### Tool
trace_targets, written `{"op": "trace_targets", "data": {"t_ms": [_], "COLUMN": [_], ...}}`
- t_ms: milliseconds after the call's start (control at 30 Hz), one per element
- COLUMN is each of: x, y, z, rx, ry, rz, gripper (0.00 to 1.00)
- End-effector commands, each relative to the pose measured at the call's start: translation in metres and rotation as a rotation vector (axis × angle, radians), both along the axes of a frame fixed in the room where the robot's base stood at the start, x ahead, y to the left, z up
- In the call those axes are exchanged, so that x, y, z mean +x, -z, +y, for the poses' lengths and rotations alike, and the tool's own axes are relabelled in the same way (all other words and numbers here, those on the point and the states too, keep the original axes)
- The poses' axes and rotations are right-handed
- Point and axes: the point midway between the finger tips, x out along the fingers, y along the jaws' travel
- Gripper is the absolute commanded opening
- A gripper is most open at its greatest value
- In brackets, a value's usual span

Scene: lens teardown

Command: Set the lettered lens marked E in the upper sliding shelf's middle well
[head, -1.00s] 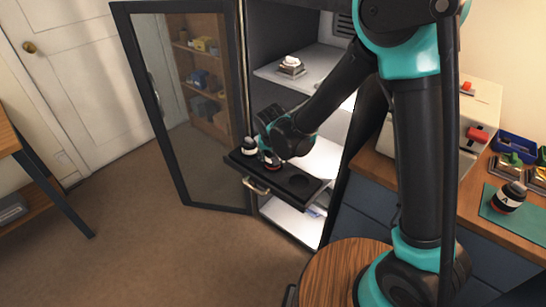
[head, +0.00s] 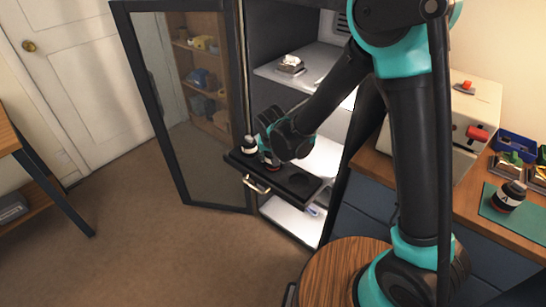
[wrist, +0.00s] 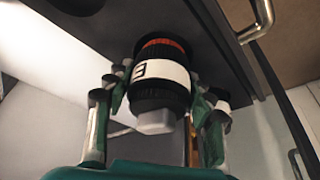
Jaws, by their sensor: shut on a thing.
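The lens marked E (wrist: 165,75) is black with a white band and an orange ring; its letter appears upside down in the wrist view. My gripper (wrist: 162,88) is shut on it, with one finger on each side. In the head view my gripper (head: 270,150) is over the middle of the pulled-out black upper sliding shelf (head: 312,194). The held lens (head: 271,162) shows partly below the fingers, at the middle well, which is hidden. I cannot tell whether the lens is fully seated. The right well (head: 298,180) is empty.
Another black-and-white lens (head: 249,146) stands at the shelf's left end. The cabinet's glass door (head: 185,110) is open at left. A grey shelf (head: 325,62) above bears a small metallic item (head: 291,65). A lens marked A (head: 508,197) stands on the right counter's green mat (head: 495,217).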

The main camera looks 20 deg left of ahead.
Motion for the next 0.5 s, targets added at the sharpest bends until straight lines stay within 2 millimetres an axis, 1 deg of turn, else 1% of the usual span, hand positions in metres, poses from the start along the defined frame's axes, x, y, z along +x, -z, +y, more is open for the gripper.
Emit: {"op": "trace_targets", "data": {"t_ms": [500], "x": [0.0001], "y": [0.0109], "z": [-0.0001], "rx": [0.0], "ry": [0.0], "rz": [0.0], "gripper": [0.25]}}
